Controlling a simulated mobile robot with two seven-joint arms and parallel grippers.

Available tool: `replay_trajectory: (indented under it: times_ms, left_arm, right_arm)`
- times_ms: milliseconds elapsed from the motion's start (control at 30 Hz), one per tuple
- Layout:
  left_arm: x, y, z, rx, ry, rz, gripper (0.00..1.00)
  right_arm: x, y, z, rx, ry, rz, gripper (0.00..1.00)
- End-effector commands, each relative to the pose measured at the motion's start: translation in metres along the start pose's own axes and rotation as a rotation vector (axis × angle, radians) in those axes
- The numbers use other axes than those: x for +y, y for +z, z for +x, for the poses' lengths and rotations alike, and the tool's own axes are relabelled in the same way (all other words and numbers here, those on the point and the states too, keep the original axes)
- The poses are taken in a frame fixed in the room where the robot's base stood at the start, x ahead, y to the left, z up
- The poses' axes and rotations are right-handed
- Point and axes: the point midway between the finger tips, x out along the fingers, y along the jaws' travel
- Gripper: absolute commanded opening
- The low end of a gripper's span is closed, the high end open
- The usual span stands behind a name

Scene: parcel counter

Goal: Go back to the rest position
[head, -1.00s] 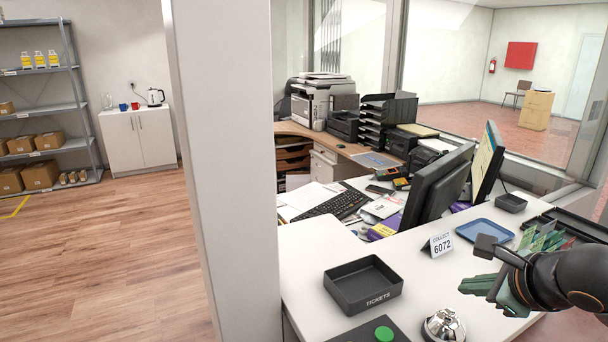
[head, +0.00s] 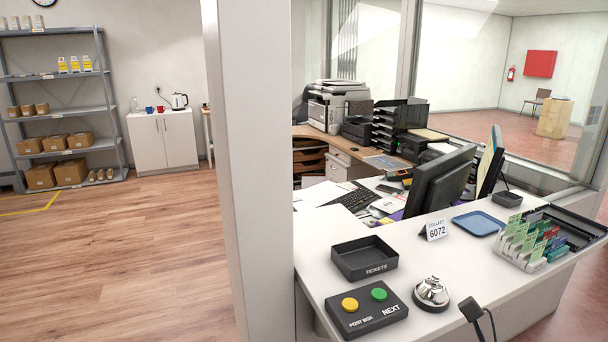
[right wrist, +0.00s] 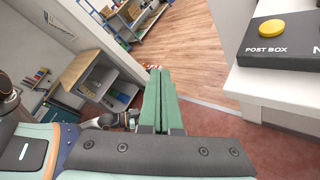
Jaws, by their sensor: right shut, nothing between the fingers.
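My right gripper (right wrist: 161,88) shows in the right wrist view with its green fingers together and nothing between them. It points down over the red floor beside the counter, apart from it.
The white counter (head: 330,235) holds a tickets tray (head: 365,262), a button box (head: 352,313), a bell (head: 431,294), a blue tray (head: 478,224) and a card holder (head: 530,250). A pillar (head: 250,170) stands left. Wooden floor (head: 110,260) is open beyond.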

Motion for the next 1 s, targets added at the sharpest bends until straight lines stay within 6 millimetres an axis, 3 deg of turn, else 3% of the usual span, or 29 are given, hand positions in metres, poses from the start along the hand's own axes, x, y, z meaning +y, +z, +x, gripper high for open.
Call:
replay_trajectory:
  times_ms: [67,133,267,367,433,533,600,700,800,900,1000]
  left_arm:
    - [0.0,0.0,-0.002,-0.003,0.0,0.0,0.38]
    - [0.001,0.002,-0.003,-0.006,0.0,-0.001,0.38]
    - [0.001,0.002,-0.004,-0.008,0.001,-0.001,0.38]
    - [0.001,0.001,-0.005,-0.01,0.001,-0.001,0.38]
    - [0.001,0.002,-0.005,-0.011,0.001,-0.002,0.38]
    - [0.001,0.002,-0.006,-0.012,0.001,-0.002,0.38]
    - [0.001,0.002,-0.006,-0.012,0.001,-0.002,0.38]
    - [0.001,0.001,-0.007,-0.013,0.001,-0.002,0.38]
    - [0.001,0.001,-0.007,-0.013,0.001,-0.002,0.38]
    - [0.001,0.001,-0.007,-0.013,0.001,-0.002,0.38]
    - [0.001,0.002,-0.007,-0.013,0.001,-0.002,0.38]
  right_arm:
    - [0.01,0.004,0.009,-0.167,0.143,0.283,0.0]
    - [0.004,0.01,0.009,-0.322,0.231,0.536,0.0]
    - [-0.041,0.003,-0.003,-0.616,0.308,1.038,0.0]
    - [-0.093,-0.036,-0.014,-0.839,0.292,1.445,0.0]
    - [-0.125,-0.079,-0.02,-0.98,0.248,1.713,0.0]
    - [-0.154,-0.148,-0.024,-1.136,0.161,2.042,0.0]
    - [-0.163,-0.196,-0.025,-1.22,0.09,2.234,0.0]
    - [-0.164,-0.253,-0.024,-1.306,-0.002,2.451,0.0]
    - [-0.158,-0.292,-0.022,-1.356,-0.074,2.598,0.0]
    - [-0.154,-0.313,-0.02,-1.38,-0.114,2.677,0.0]
    - [-0.152,-0.318,-0.02,-1.385,-0.123,2.697,0.0]
